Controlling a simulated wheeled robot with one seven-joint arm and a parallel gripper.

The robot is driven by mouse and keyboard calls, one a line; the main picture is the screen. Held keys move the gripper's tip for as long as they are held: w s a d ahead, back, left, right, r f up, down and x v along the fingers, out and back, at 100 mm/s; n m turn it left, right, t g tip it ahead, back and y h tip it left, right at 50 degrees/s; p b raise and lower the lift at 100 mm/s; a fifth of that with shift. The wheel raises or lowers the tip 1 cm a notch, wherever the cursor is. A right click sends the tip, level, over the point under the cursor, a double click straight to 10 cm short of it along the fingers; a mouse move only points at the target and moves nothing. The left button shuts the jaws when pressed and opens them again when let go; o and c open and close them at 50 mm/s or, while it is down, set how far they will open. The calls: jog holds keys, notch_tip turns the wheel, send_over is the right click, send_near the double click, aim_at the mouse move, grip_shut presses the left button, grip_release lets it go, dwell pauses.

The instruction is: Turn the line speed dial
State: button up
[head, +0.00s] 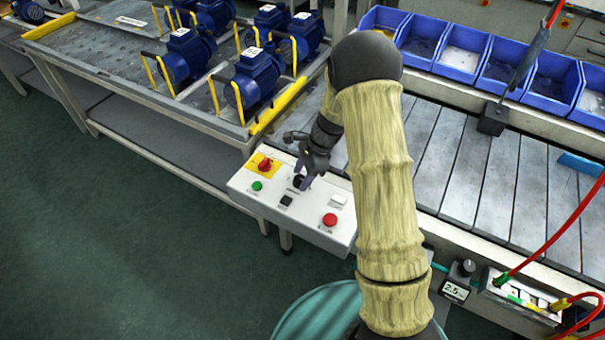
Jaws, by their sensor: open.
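A light grey control panel (236,184) stands at the near end of the slatted conveyor. On it, a small black round dial (298,182) shows partly under my gripper (303,180). My gripper points down with its fingers open beside the dial. I cannot tell whether they touch it. The dial's label and pointer are too small or hidden to read. Another black knob (464,267) with a display reading about 2.5 sits at the conveyor's front edge, right of my arm. Which knob sets line speed is not legible.
The panel also carries a red rotary switch (265,164) on yellow, a green button (257,186), a black button (286,200), a white button (338,200) and a red button (330,220). Blue motors crowd the left bench. Red cables (555,234) hang at right.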

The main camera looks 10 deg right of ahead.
jog(key=c, duration=1)
jog(key=shift+r+n+p, duration=0.1)
jog(key=shift+n+p, duration=0.3)
jog(key=shift+w+r+n+g+p, duration=0.15)
jog(key=shift+n+g+p, duration=0.45)
jog(key=shift+n, duration=0.4)
jog(key=shift+w+a+n+g+h+p, duration=0.1)
jog(key=shift+n+g+h+p, duration=0.25)
jog(key=shift+n+p, duration=0.65)
jog(key=n+h, duration=0.1)
jog(key=n, duration=0.2)
jog(key=n+g+h+p, duration=0.1)
jog(key=n, duration=0.3)
jog(key=shift+w+a+g, duration=0.15)
jog(key=shift+w+g, duration=0.05)
jog(key=shift+g, duration=0.05)
jog(key=o, duration=1)
jog(key=shift+f, duration=0.2)
